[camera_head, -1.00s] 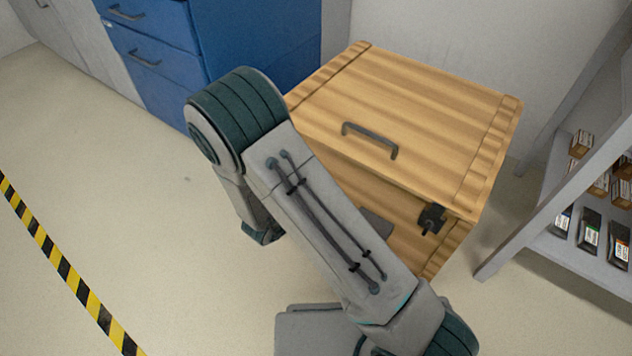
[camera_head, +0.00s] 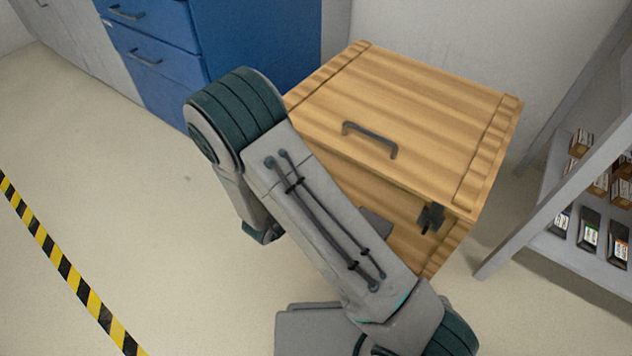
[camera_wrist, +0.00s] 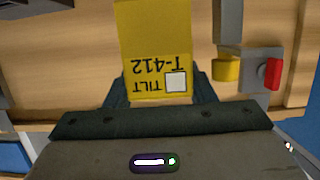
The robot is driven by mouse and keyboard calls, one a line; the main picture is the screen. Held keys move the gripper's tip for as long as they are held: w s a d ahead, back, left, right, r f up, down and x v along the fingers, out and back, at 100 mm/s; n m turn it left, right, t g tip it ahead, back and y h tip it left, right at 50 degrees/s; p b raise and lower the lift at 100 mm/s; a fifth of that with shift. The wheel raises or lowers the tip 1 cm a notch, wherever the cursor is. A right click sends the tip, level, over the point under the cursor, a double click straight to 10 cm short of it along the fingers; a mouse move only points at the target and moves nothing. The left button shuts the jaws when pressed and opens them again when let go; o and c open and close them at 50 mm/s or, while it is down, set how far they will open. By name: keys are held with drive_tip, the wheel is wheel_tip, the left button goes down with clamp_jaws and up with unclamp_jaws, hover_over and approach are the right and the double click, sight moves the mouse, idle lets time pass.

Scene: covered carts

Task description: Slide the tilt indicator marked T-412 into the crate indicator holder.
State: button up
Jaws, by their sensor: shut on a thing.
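The yellow tilt indicator (camera_wrist: 153,45), marked TILT and T-412 with a pale square, is in the wrist view, its print upside down. My gripper (camera_wrist: 160,88) is shut on its lower end, a dark finger at each side. Its upper end reaches the top edge of the picture. The wooden crate (camera_head: 430,110) stands in the head view, and its planks (camera_wrist: 65,60) lie behind the indicator in the wrist view. A grey plate (camera_head: 376,226) shows on the crate front, partly behind my arm. I cannot tell whether it is the holder. My gripper is hidden in the head view.
A grey fitting with a yellow piece (camera_wrist: 226,70) and red tab (camera_wrist: 271,74) is right of the indicator. The crate has a lid handle (camera_head: 370,138) and dark latch (camera_head: 432,217). Blue drawers (camera_head: 165,50) and a shelf (camera_head: 560,235) flank it. Floor at left is clear.

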drive_tip(key=shift+f+b, duration=0.65)
drive_tip(key=shift+f, duration=0.45)
drive_tip(key=shift+r, duration=0.2)
drive_tip(key=shift+r+p, duration=0.7)
drive_tip(key=shift+p, duration=0.15)
drive_tip(key=shift+p, duration=0.35)
idle(0.9)
drive_tip(key=shift+f+b, duration=0.55)
drive_tip(key=shift+f, duration=0.35)
